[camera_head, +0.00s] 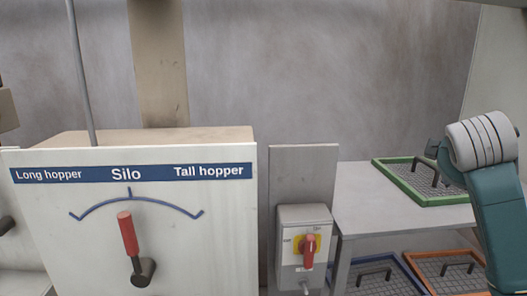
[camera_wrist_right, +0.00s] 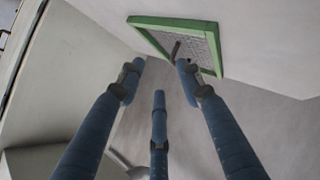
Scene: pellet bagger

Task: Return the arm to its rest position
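My right arm (camera_head: 495,190), teal with a grey ribbed joint, comes in from the right of the head view and is raised by the metal table. My right gripper (camera_wrist_right: 160,78) shows in the wrist view as three blue fingers spread apart with nothing between them. In the head view its fingers are not clearly visible. The green-framed screen (camera_wrist_right: 150,22) with its dark handle shows beyond the fingertips. In the head view this screen (camera_head: 425,200) lies on the table, left of my arm. My left gripper is not in view.
A metal table (camera_head: 355,205) stands at right, with blue-framed (camera_head: 407,268) and orange-framed (camera_head: 420,270) screens below. A selector panel (camera_head: 70,240) at left has a red lever (camera_head: 128,235) pointing up, near "Silo". A switch box (camera_head: 290,220) with a red knob (camera_head: 309,250) stands between.

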